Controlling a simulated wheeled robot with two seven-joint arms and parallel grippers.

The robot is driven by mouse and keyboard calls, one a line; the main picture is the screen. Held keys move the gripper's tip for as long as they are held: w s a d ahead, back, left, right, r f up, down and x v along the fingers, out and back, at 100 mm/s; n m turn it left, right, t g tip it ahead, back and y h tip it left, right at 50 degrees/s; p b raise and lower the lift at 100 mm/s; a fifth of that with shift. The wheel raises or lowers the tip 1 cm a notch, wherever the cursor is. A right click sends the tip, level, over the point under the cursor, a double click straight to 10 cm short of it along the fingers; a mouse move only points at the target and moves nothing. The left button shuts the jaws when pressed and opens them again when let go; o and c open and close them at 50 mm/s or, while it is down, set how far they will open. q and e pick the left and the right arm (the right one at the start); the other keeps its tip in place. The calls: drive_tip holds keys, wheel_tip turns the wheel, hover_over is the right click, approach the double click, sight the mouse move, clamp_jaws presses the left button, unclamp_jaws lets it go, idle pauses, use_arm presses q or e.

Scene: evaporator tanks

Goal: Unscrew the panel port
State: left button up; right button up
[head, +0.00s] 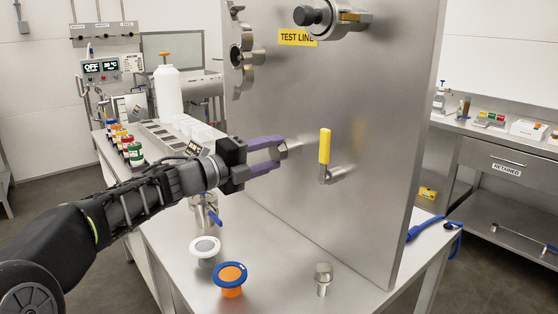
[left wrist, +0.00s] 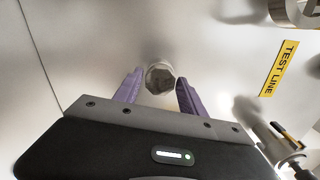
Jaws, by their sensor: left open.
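A large steel panel (head: 385,100) stands upright on the table. A small round metal port (head: 283,151) sticks out of its face, left of the yellow-handled valve. My left gripper (head: 275,152) is at the port with its purple fingers open. In the left wrist view, the port (left wrist: 160,78) shows a faceted end between the two fingertips (left wrist: 158,84), with a finger on each side. I cannot tell whether either finger touches it. My right gripper is not in view.
A yellow valve handle (head: 324,146) juts from the panel close to the port's right. A larger fitting (head: 333,16) sits above, beside the TEST LINE label (head: 298,38). On the table stand an orange-and-blue cap (head: 231,278), a white-and-grey cap (head: 205,250) and a metal plug (head: 323,277).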

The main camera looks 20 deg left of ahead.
use_arm(q)
drive_tip(key=shift+f+m+b, duration=0.1)
drive_tip(key=shift+m+b, duration=0.25)
drive_tip(key=shift+m, duration=0.45)
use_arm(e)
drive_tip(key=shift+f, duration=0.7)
use_arm(q)
drive_tip(key=m+b, duration=0.2)
drive_tip(key=b, duration=0.1)
drive_tip(key=shift+f+m, duration=0.15)
drive_tip(key=shift+m, duration=0.25)
drive_tip(key=shift+r+m+b, duration=0.2)
drive_tip(key=shift+m+b, duration=0.4)
drive_tip(key=shift+m, duration=0.6)
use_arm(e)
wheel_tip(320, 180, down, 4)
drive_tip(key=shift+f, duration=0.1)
